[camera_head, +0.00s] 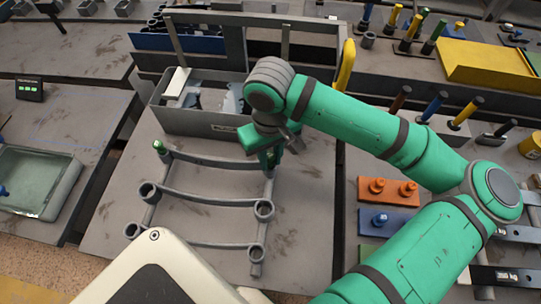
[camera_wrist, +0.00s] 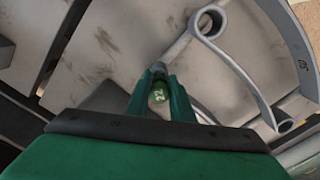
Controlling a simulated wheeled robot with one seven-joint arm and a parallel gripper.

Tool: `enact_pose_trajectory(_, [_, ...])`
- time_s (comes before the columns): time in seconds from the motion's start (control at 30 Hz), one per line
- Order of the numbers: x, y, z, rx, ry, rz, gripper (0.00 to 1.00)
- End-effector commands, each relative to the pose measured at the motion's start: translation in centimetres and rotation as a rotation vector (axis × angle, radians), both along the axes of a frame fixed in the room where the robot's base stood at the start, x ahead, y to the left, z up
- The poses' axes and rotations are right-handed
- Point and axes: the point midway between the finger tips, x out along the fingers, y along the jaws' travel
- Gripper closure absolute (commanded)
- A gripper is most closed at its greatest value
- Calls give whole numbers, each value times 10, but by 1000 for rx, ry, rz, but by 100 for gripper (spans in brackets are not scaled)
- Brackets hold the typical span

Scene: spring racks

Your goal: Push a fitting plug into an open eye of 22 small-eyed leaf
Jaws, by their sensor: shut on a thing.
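My gripper (camera_head: 270,160) is over the far right end of the top leaf (camera_head: 215,162) on a grey frame. In the wrist view the fingers (camera_wrist: 160,84) are shut on a green-topped plug (camera_wrist: 158,93) marked with what looks like 22. A grey part lies just beyond the plug; I cannot tell whether the plug is inside the eye there. The top leaf's left eye (camera_head: 159,147) holds a green plug. The middle leaf (camera_head: 205,201) and bottom leaf (camera_head: 195,245) have open eyes at both ends.
A grey bin (camera_head: 190,121) with metal parts stands behind the frame, close to my gripper. An orange board (camera_head: 388,199) and a blue board (camera_head: 368,229) with plugs lie to the right. A glassy tray (camera_head: 38,190) is at left. The bench right of the frame is bare.

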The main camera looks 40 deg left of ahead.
Motion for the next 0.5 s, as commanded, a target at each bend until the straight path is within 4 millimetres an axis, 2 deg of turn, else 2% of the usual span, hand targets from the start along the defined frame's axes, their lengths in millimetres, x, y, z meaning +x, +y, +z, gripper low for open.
enact_pose_trajectory(0.5, [0, 0, -9, 1, 0, -1, 95])
